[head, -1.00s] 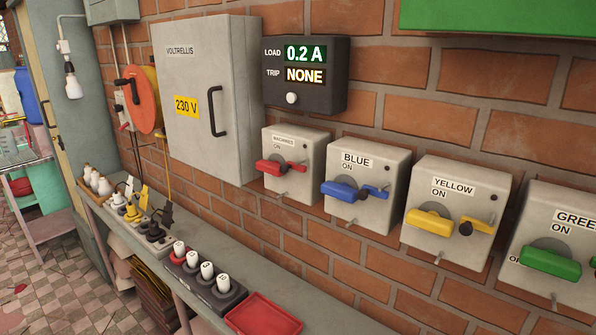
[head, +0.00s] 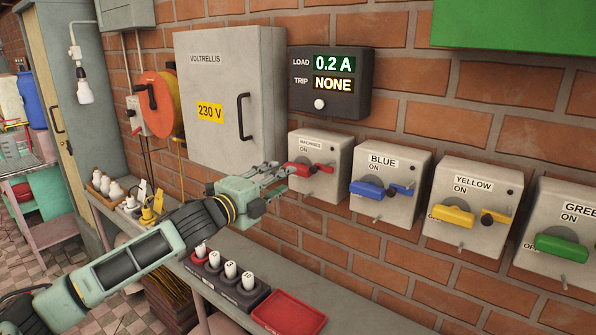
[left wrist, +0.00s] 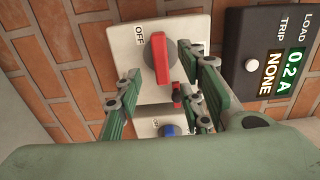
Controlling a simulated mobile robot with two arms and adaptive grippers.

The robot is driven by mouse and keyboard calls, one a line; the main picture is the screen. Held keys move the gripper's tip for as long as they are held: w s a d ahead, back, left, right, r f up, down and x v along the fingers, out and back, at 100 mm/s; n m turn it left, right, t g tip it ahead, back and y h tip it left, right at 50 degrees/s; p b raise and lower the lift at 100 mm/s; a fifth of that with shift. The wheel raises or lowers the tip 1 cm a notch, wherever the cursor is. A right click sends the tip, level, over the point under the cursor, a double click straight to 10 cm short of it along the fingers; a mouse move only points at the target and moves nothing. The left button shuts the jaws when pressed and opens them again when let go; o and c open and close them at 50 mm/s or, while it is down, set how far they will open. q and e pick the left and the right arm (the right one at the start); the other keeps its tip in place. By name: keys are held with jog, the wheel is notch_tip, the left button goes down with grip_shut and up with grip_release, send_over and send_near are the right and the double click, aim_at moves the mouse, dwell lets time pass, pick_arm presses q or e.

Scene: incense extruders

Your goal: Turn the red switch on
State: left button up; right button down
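The red switch is a red bar handle (head: 305,170) on a grey box (head: 330,150) labelled MACHINES and ON, leftmost in the row on the brick wall. Its handle lies about level. In the left wrist view the red handle (left wrist: 160,58) shows close up, with OFF printed beside it on the box. My left gripper (head: 282,179) is at the left side of this handle. In the wrist view my left gripper (left wrist: 160,77) has its fingers apart, with the handle in the gap between them. I cannot tell if a finger touches it. My right gripper is not in view.
Blue (head: 368,190), yellow (head: 453,215) and green (head: 560,246) switches stand to the right. The display box (head: 345,84) above reads 0.2 A and NONE. A grey cabinet (head: 222,100) is at the left. A shelf below holds plugs and a red tray (head: 288,313).

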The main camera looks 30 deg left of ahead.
aim_at(298, 170)
pick_arm(q)
jog(key=w+p, duration=0.2)
jog(key=w, duration=0.4)
jog(key=shift+w+d+p, duration=0.15)
jog(key=shift+d+p, duration=0.15)
jog(key=shift+p, duration=0.1)
grip_shut()
